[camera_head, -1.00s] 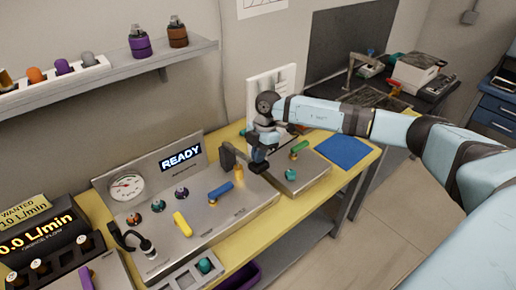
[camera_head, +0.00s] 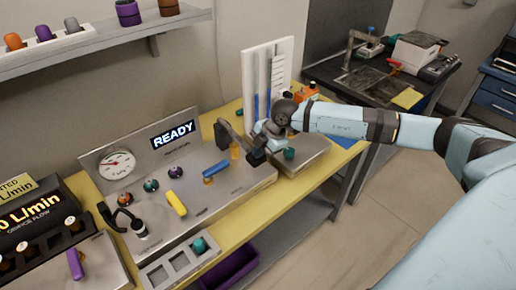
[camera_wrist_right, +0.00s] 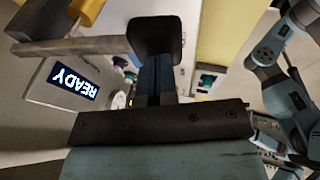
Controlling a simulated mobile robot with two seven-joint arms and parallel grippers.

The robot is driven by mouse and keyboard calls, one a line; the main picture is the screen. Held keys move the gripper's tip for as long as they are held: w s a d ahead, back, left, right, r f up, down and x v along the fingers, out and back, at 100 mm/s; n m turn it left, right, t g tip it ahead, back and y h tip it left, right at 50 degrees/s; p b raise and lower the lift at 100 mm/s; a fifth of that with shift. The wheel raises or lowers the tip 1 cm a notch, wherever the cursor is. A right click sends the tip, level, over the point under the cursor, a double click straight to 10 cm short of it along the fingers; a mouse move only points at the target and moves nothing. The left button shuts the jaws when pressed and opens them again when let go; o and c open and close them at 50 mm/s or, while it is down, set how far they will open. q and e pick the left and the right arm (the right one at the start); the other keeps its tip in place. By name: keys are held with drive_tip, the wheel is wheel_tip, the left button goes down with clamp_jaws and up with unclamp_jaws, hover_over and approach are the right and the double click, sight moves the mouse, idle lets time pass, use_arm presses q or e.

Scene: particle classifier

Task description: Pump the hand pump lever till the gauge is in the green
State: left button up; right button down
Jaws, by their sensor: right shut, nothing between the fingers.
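The hand pump lever (camera_head: 236,143) reaches from a dark upright at the panel's right end toward my right gripper (camera_head: 256,157). In the wrist view the lever bar (camera_wrist_right: 75,45) ends in a black grip (camera_wrist_right: 154,36). My right gripper (camera_wrist_right: 156,65) is shut and empty, its fingertips at the grip; contact is unclear. My left gripper is out of view.
A blue-handled valve (camera_head: 215,168) and a yellow handle (camera_head: 176,203) stand on the panel. A white board with blue columns (camera_head: 268,75) stands behind my right arm. A grey tray (camera_head: 180,265) lies in front. A shelf (camera_head: 110,40) hangs above.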

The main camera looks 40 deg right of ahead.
sight(262, 159)
wheel_tip(262, 159, down, 3)
drive_tip(key=shift+r+t+b, duration=0.15)
drive_tip(key=shift+t+b, duration=0.45)
drive_tip(key=shift+f, duration=0.25)
drive_tip(key=shift+w+f+b, duration=0.1)
drive_tip(key=shift+f+b, duration=0.3)
drive_tip(key=shift+f, duration=0.1)
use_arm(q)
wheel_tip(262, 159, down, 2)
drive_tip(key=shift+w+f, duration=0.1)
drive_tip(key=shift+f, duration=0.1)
use_arm(e)
drive_tip(key=shift+a+f, duration=0.1)
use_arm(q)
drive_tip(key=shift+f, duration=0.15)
use_arm(e)
drive_tip(key=shift+s, duration=0.2)
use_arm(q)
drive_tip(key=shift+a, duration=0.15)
